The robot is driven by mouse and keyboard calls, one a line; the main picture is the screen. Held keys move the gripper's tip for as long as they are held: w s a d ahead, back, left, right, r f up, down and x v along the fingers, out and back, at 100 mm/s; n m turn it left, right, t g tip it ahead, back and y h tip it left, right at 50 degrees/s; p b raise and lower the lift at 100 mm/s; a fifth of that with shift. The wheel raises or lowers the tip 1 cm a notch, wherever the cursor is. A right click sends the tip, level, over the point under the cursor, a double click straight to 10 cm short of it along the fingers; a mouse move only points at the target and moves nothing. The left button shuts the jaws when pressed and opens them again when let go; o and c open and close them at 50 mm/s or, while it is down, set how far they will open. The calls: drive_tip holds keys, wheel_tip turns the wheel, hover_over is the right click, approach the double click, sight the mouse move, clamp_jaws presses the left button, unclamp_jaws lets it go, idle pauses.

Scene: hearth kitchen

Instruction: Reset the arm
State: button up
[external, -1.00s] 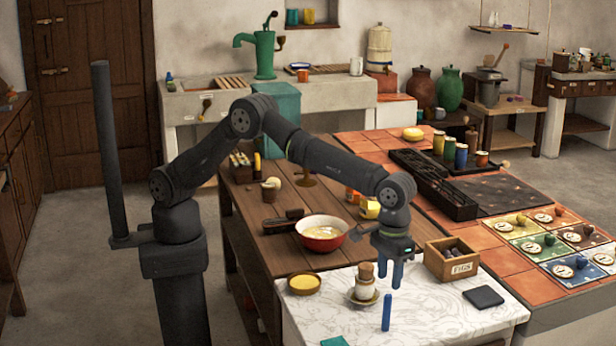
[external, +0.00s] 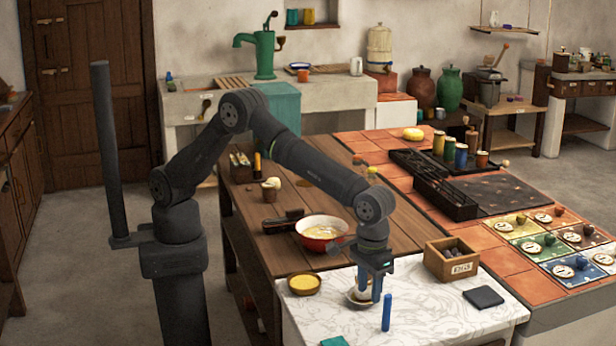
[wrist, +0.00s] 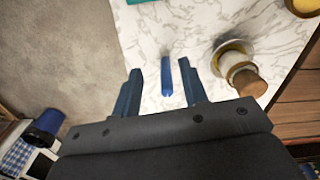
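My gripper (external: 370,297) hangs over the white marble top with its two blue fingers pointing down. In the wrist view my gripper (wrist: 162,85) has its fingers well apart, with nothing held. In the wrist view the peg (wrist: 168,78) shows beyond the gap between the fingers, not touching either.
A yellow-filled bowl (external: 304,284), a figs crate (external: 451,262) and a dark square (external: 483,297) surround the marble work area. A red bowl (external: 321,238) sits on the wooden table behind. The marble's front right (external: 450,325) is clear.

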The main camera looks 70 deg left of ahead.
drive_tip(key=s+r, duration=0.4)
drive_tip(key=s, duration=0.2)
wheel_tip(320, 180, up, 11)
drive_tip(key=w+a+n, duration=0.4)
drive_tip(key=w+a, duration=1.4)
drive_tip(key=w, duration=0.2)
drive_tip(key=shift+a+r, duration=0.2)
drive_tip(key=shift+a, duration=0.15)
